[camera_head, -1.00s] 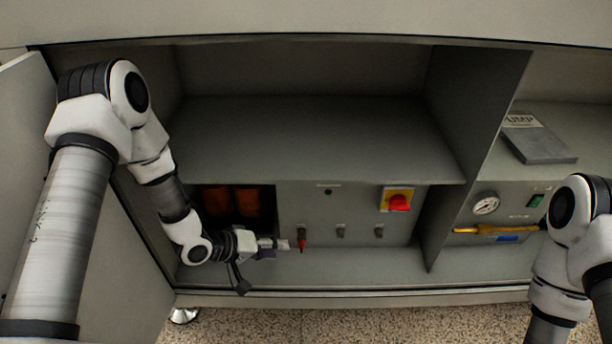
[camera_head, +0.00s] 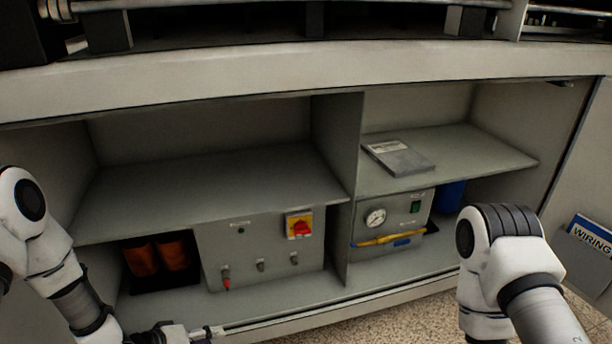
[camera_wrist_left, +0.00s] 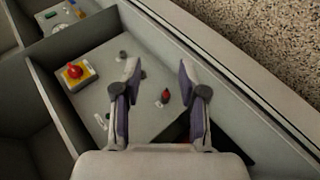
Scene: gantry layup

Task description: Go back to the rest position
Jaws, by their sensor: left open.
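My left gripper (camera_head: 205,334) is at the bottom edge of the head view, partly cut off, in front of the open cabinet. In the left wrist view its two fingers (camera_wrist_left: 160,75) stand apart with nothing held between them. Beyond the fingers is the grey control panel (camera_wrist_left: 98,92), with a red-tipped toggle (camera_wrist_left: 166,97) that appears between them in the picture. The panel (camera_head: 258,256) also shows in the head view. My right arm stands at the lower right of the head view; its gripper is out of frame.
The panel has a red rotary switch on a yellow plate (camera_head: 300,226). Orange coils (camera_head: 158,257) sit left of it. A gauge unit (camera_head: 393,224) stands in the right bay below a grey binder (camera_head: 398,158). A cabinet door (camera_head: 584,185) stands at the right.

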